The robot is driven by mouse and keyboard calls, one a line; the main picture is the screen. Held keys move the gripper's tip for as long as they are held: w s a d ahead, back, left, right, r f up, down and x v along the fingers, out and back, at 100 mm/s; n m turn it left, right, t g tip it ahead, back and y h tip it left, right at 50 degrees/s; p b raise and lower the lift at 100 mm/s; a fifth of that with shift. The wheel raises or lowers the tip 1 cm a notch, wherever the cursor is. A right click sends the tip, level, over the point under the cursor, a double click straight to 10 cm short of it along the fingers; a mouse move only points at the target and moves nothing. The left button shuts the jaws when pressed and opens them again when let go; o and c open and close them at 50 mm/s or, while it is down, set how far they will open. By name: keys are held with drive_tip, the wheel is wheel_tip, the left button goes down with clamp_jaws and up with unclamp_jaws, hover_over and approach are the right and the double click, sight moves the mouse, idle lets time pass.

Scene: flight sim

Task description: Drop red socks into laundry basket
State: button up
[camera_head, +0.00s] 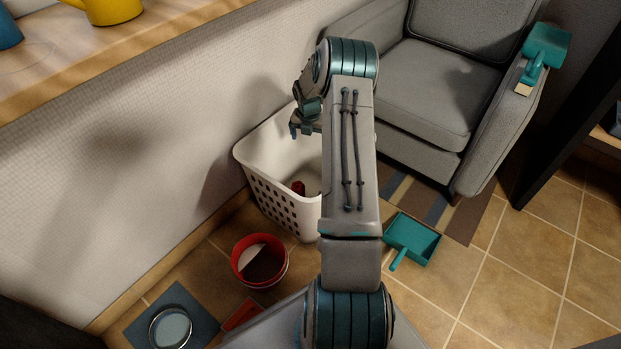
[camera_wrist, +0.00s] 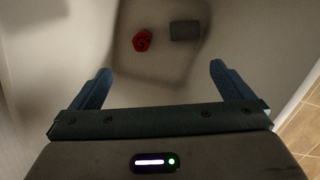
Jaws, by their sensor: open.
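A white laundry basket (camera_head: 283,205) with holes in its sides stands on the floor against the wall. A red item that looks like rolled socks (camera_head: 298,187) lies inside it on the bottom. The wrist view shows the red socks (camera_wrist: 142,40) beside a grey item (camera_wrist: 185,31) on the basket floor. My gripper (camera_head: 306,130) is above the basket's opening, pointing down. In the wrist view my gripper (camera_wrist: 159,82) has its two fingers wide apart with nothing between them. My arm hides the right part of the basket in the head view.
A teal dustpan (camera_head: 413,240), a red bucket (camera_head: 260,262) and a bowl (camera_head: 170,327) on a blue mat are on the floor. Tiles at right are clear.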

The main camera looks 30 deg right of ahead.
wheel_tip(320, 180, up, 14)
drive_tip(key=s+a+p, duration=0.1)
drive_tip(key=p, duration=0.4)
drive_tip(key=shift+s+a+f, duration=0.15)
drive_tip(key=shift+a, duration=0.1)
